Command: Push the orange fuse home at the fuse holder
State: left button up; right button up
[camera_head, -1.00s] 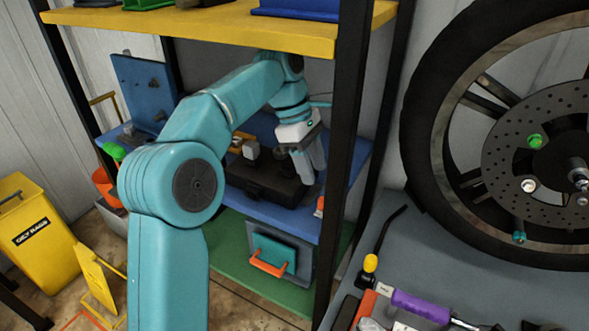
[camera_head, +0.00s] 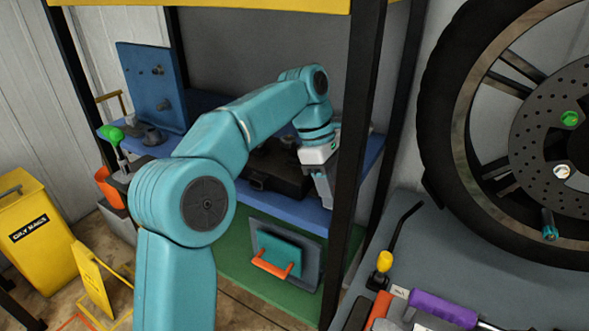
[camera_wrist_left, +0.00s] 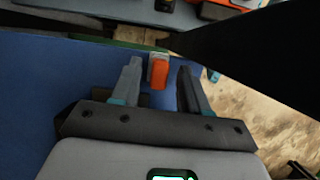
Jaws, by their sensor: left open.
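My left gripper (camera_head: 326,192) hangs over the right front of the blue shelf, next to the black post. In the left wrist view its two fingers (camera_wrist_left: 160,88) are open and apart. A small orange piece, apparently the orange fuse (camera_wrist_left: 158,75), shows between them in that view, with a pale grey part (camera_wrist_left: 160,54) against its far end. I cannot tell whether the fingers touch it or how deep it sits. In the head view the gripper hides this piece. The fuse holder is not clearly distinguishable. My right gripper is not in view.
A dark box-like unit (camera_head: 270,176) sits on the blue shelf (camera_head: 290,208) just left of the gripper. The black post (camera_head: 350,160) stands close on the right. Beyond it is a grey bench (camera_head: 440,265) with tools and a wheel (camera_head: 450,130).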

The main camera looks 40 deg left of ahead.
pick_arm(q)
jog(key=shift+w+f, duration=0.1)
jog(key=shift+f, duration=0.1)
jog(key=shift+r, duration=0.1)
dwell(0.4)
jog(key=shift+p, duration=0.4)
jog(key=shift+p, duration=0.35)
grip_shut()
dwell(0.4)
